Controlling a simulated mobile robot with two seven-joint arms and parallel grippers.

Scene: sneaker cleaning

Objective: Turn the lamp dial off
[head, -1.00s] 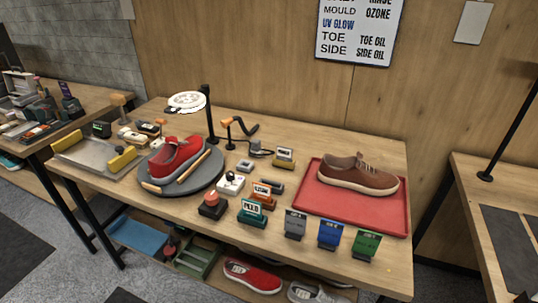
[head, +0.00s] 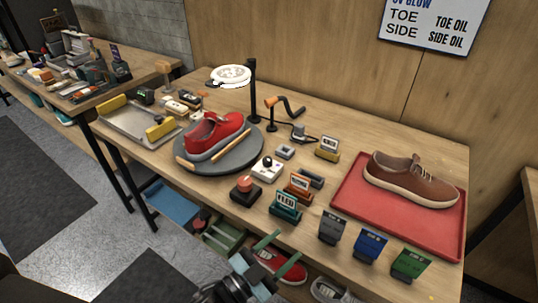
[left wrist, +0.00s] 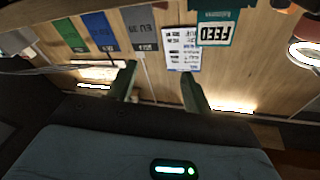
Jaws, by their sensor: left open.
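The lamp has a lit white ring head (head: 230,76) on a black post (head: 253,90) behind the red sneaker (head: 215,136). A small white box with a dark knob (head: 267,168) stands on the table in front of the turntable; I cannot tell which way its knob is set. My left gripper (head: 284,249) is open and empty, low at the table's front edge, apart from the box. The left wrist view shows its two fingers spread (left wrist: 158,70), with the table items upside down beyond and a bright ring (left wrist: 304,54) at the right. My right gripper is not in view.
A red button box (head: 246,188), an orange sign block (head: 299,186) and a teal FEED block (head: 286,206) stand near the white box. Grey, blue and green size cards (head: 369,245) line the front edge. A brown shoe (head: 410,180) sits on a red tray (head: 345,197).

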